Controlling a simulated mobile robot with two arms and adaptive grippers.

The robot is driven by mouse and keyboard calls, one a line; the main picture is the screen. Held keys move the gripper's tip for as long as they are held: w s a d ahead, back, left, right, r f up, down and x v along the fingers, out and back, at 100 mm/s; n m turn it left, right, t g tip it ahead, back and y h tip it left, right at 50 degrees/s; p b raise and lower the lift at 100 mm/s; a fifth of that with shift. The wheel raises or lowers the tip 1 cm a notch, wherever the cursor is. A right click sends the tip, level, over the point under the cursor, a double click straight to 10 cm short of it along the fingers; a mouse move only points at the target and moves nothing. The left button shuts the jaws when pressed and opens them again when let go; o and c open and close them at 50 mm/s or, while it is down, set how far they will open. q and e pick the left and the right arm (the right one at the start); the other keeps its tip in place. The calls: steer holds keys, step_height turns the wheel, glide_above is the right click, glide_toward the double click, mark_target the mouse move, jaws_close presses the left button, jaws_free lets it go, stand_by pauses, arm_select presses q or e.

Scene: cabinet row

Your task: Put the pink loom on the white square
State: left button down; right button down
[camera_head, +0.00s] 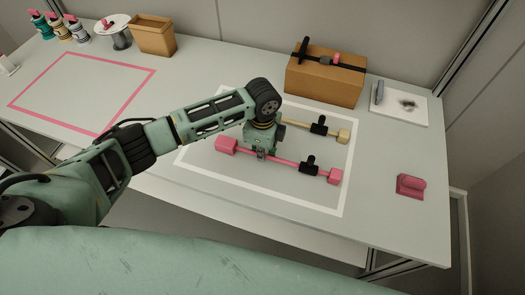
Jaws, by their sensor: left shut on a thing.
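The pink loom is a pink rod (285,161) with a pink block at each end and a black clamp near its right end. My left gripper (265,155) points down and is shut on the rod, left of its middle. The loom lies across the area inside the white square (260,201), a white outline on the grey table. It is low over the surface; I cannot tell whether it touches. My left arm covers part of the square's far left side. My right gripper is not in view.
A tan rod with a black clamp (318,126) lies just behind the pink loom, inside the square. A brown box (323,82) stands behind. A pink block (409,186) sits at right. A pink square outline (84,67) at left is empty.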

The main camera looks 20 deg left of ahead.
arm_select(q)
steer(key=shift+f, duration=0.2)
steer(key=c, duration=1.9)
jaws_free()
steer(key=shift+o, duration=0.2)
step_height(320, 180, up, 12)
steer(key=shift+b, duration=0.35)
